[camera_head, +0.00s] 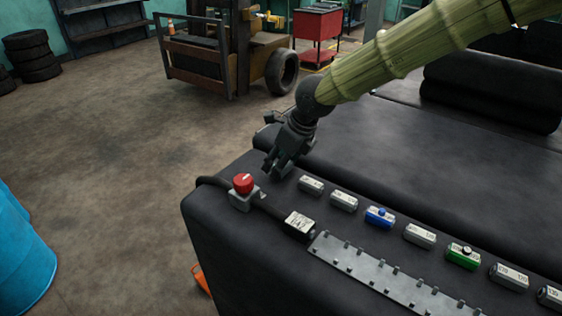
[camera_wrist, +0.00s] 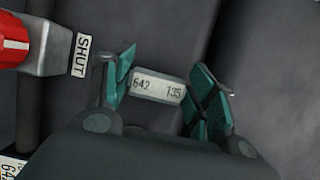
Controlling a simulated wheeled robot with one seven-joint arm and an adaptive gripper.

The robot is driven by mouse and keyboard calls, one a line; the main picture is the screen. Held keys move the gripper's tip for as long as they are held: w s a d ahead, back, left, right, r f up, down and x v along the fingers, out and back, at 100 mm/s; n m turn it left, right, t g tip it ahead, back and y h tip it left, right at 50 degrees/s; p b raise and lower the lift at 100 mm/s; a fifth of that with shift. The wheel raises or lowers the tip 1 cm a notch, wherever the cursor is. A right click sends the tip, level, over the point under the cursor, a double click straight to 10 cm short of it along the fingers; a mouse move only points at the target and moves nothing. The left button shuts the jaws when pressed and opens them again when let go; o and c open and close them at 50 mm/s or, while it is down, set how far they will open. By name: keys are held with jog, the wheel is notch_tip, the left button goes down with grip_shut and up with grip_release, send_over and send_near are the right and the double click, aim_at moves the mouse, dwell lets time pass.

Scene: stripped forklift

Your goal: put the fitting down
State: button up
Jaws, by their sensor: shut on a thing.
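My gripper (camera_head: 275,167) is low over the near-left end of the black bench top. In the wrist view my gripper (camera_wrist: 160,88) has its two green-padded fingers against either end of a small pale block, the fitting (camera_wrist: 157,88), marked 642 and 135. In the head view the fingers hide the fitting. I cannot tell whether it touches the black surface below.
A red-knobbed valve (camera_head: 243,184) stands left of my gripper; its SHUT label (camera_wrist: 81,55) shows in the wrist view. A black piece with a white label (camera_head: 299,222) and a studded metal strip (camera_head: 375,275) lie nearer. Several small blocks (camera_head: 343,200) run rightward in a row.

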jog(key=shift+s+f, duration=0.15)
jog(key=shift+s, duration=0.05)
jog(key=shift+s+a+r, duration=0.1)
jog(key=shift+s+r, duration=0.2)
jog(key=shift+s, duration=0.35)
jog(key=shift+w+f, duration=0.3)
jog(key=shift+w, duration=0.05)
jog(key=o, duration=0.8)
jog(key=shift+w+f, duration=0.15)
jog(key=shift+o, duration=1.3)
jog(key=shift+s+r, duration=0.25)
jog(key=shift+s, duration=0.05)
jog(key=shift+w, duration=0.2)
jog(key=b+v, duration=0.2)
jog(key=v, duration=1)
jog(key=shift+s, duration=0.15)
